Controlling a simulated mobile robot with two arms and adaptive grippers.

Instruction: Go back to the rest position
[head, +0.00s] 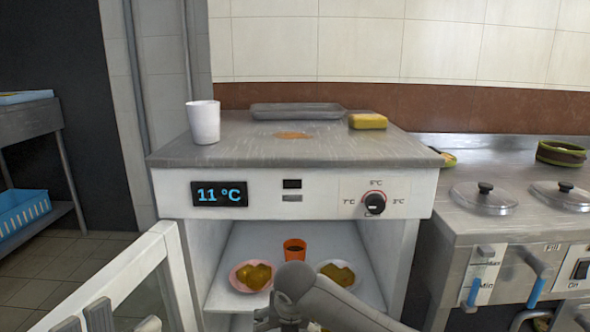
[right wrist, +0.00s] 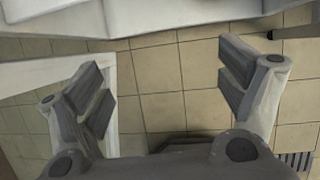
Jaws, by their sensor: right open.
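My right arm comes in from the lower right in the head view, in front of the open cabinet. Its gripper (head: 278,322) is mostly cut off by the bottom edge. In the right wrist view my right gripper (right wrist: 163,80) is open and empty, its fingers wide apart above the tiled floor (right wrist: 165,65). Grey finger parts of my left gripper (head: 98,317) show at the lower left of the head view, in front of the open door. Most of that gripper is out of frame, so its opening cannot be told.
The cooling cabinet (head: 290,192) reads 11 °C. Its door (head: 130,270) stands open. Inside are a pink plate (head: 237,284), an orange cup (head: 294,246) and a white plate (head: 325,268). A white cup (head: 204,122), tray (head: 298,111) and sponge (head: 367,121) are on top.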

